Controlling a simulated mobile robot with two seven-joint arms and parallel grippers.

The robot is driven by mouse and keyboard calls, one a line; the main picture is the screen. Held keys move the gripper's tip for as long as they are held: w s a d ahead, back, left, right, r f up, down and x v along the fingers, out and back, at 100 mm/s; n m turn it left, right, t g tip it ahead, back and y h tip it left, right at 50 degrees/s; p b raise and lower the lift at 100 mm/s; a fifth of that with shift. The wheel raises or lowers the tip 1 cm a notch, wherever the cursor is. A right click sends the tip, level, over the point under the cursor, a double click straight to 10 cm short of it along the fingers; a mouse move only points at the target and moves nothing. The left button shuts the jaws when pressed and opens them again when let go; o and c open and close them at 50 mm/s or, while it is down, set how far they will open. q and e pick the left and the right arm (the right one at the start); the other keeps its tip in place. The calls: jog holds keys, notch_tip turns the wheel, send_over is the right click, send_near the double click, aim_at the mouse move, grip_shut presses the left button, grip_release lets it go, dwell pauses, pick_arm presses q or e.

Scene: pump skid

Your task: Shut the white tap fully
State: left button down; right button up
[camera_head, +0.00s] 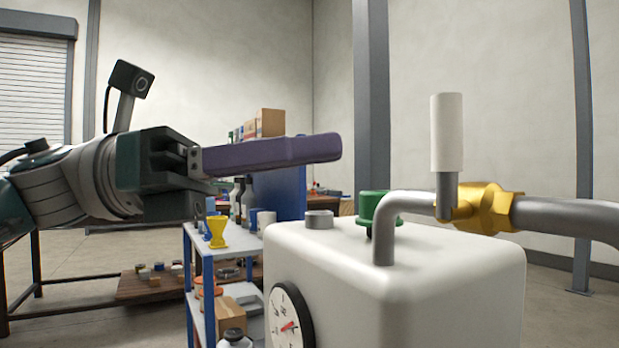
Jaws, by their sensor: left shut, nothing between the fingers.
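The white tap is a brass valve body (480,208) with a white-sleeved lever (447,132). It sits on a grey pipe (560,214) at the right of the head view. The lever stands upright, across the line of the pipe. My left gripper (335,148) comes in from the left, with its purple fingers closed together and nothing between them. Its tip is to the left of the lever, at about the lever's height in the picture, with a clear gap. My right gripper is not in view.
A white tank (420,290) with a dial gauge (290,318) stands under the pipe. A green knob (376,206) and a grey cap (319,219) are on its top. A blue shelf unit (222,238) with bottles and a yellow funnel (216,230) stands behind, left.

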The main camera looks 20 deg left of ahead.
pick_arm(q)
jog(key=r+b+v, duration=0.1)
jog(key=v, duration=0.7)
jog(key=shift+a+f, duration=0.35)
